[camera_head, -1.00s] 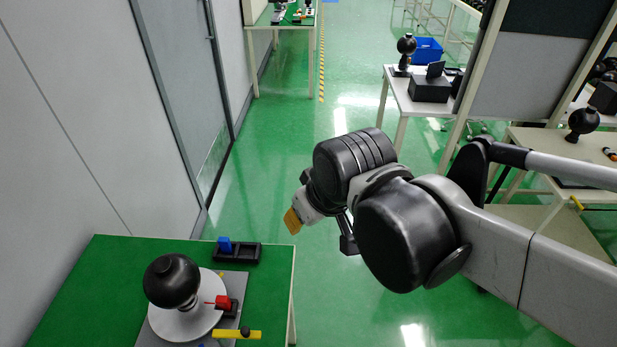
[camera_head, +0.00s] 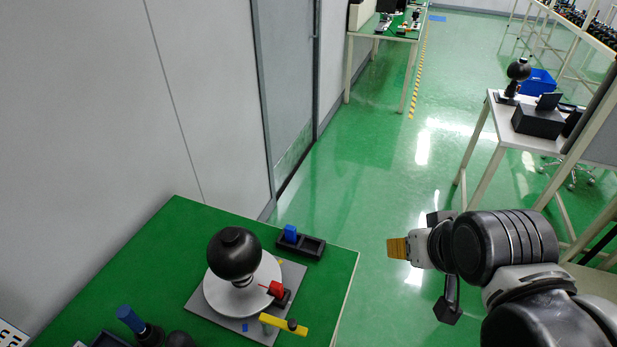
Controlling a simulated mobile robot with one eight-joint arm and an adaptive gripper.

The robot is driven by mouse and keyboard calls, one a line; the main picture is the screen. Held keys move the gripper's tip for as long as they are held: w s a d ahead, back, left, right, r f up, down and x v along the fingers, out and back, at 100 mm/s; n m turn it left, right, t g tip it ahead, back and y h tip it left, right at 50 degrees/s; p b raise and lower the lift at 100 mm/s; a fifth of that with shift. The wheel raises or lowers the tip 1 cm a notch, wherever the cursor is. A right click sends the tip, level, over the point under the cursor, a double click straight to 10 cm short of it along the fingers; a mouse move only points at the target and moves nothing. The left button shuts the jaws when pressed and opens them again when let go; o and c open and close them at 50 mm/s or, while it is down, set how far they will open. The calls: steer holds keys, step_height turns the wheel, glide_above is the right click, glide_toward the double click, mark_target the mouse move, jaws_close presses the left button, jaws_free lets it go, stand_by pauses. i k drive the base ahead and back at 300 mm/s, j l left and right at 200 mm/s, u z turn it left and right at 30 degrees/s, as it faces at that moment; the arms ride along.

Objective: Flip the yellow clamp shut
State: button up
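The yellow clamp (camera_head: 284,323) is a bar with a dark knob, at the front right of the fixture plate (camera_head: 292,270) on the green table. It lies close to the round white base of a black ball-shaped part (camera_head: 234,255). Whether the clamp is open or shut is not clear from here. My gripper (camera_head: 397,248) has an orange tip and points left, to the right of the table's edge and apart from the clamp. The gap between its fingers cannot be made out. I see nothing held in it.
A red clamp (camera_head: 276,289) stands just behind the yellow one. A black tray (camera_head: 314,247) with a blue block (camera_head: 290,233) lies at the table's back right. A blue-handled item (camera_head: 131,319) stands front left. The green table (camera_head: 160,255) is clear at left; a wall rises behind.

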mark_target(291, 326)
steer(key=k+j+u, duration=0.45)
steer(key=k+j, duration=0.2)
steer(key=k, duration=0.2)
